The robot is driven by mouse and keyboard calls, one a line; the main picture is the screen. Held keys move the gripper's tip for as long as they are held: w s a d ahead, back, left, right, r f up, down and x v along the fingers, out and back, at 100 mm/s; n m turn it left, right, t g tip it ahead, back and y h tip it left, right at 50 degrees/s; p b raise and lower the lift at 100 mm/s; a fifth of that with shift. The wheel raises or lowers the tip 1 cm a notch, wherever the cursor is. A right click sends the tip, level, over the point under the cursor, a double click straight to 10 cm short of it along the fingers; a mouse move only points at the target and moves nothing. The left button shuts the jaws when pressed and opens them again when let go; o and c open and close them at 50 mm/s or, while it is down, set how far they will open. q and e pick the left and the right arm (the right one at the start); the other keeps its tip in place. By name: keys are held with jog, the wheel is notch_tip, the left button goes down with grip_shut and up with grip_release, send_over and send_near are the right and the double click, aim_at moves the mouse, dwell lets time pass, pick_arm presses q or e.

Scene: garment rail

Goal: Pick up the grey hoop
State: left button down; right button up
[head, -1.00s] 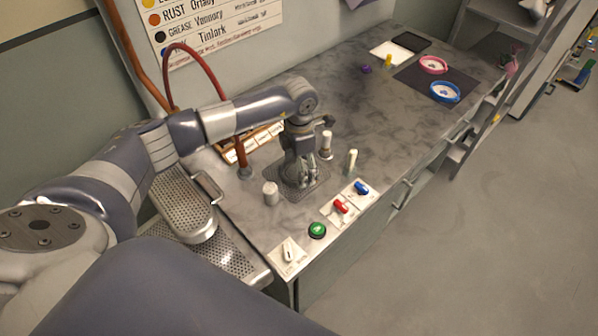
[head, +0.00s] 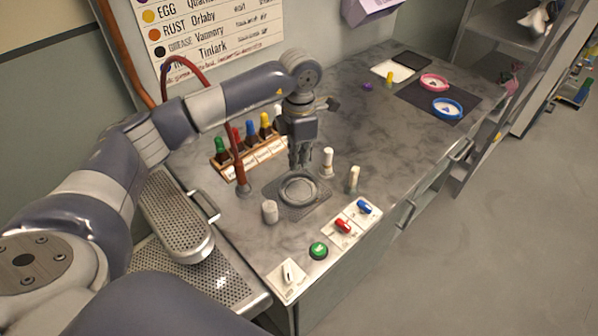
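The grey hoop (head: 298,190) is a pale grey ring. It appears to lie flat on a dark textured pad (head: 318,203) on the grey worktop. My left gripper (head: 300,165) points straight down just above the hoop's far edge. Its slim fingers look close together, but I cannot tell whether they are parted or closed. I see nothing between them, and the hoop looks apart from the fingertips. My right gripper is not in view.
White pegs (head: 327,162) (head: 353,178) stand right of the pad, a short grey cylinder (head: 270,211) left of it. A bottle rack (head: 233,158) and red hose (head: 240,170) are behind. Switches (head: 343,227) and a green button (head: 318,250) line the front. Blue (head: 447,108) and pink hoops (head: 433,81) lie farther right.

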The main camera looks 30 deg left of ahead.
pick_arm(q)
jog(key=shift+r, duration=0.15)
jog(key=shift+c, duration=2.4)
grip_release()
